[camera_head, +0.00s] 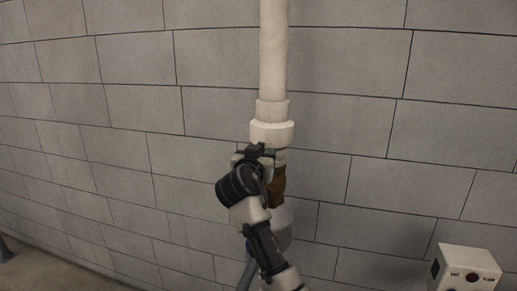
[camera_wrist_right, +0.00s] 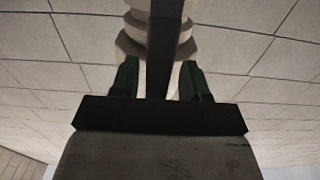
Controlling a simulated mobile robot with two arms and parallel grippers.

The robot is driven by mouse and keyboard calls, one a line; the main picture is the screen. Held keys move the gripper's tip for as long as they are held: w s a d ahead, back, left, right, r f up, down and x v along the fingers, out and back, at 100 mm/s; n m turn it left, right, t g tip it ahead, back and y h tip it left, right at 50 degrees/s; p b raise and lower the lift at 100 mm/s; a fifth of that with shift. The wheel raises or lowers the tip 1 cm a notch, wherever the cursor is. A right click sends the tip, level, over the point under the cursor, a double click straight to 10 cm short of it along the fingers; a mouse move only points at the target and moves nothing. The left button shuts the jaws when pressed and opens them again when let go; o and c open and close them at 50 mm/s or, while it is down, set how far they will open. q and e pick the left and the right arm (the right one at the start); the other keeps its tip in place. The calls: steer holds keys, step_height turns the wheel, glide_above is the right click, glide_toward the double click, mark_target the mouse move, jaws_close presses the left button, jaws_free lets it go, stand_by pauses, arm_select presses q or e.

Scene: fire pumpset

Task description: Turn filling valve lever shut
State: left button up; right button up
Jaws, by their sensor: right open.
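The white vertical pipe (camera_head: 274,55) runs down the wall to a wide collar (camera_head: 272,132) in the head view. A brownish valve body (camera_head: 278,186) shows below it, partly hidden by my right arm. My right gripper (camera_head: 258,154) is at the valve, just below the collar. In the right wrist view its two dark green fingers (camera_wrist_right: 159,78) are apart. A dark bar (camera_wrist_right: 164,48), which looks like the valve lever, runs between them with gaps on both sides. I cannot tell whether it touches the palm. My left gripper is not in view.
A grey block wall (camera_head: 130,90) stands close behind the pipe. A white box with dark round fittings (camera_head: 468,270) is at the lower right. The space on both sides of the pipe looks clear. Floor shows at the lower left.

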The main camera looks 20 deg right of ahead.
steer(key=shift+w+d+f, duration=0.1)
steer(key=shift+w+d, duration=0.15)
steer(key=shift+d, duration=0.1)
steer(key=shift+s+a, duration=0.15)
steer(key=shift+s, duration=0.05)
steer(key=c, duration=0.3)
jaws_close()
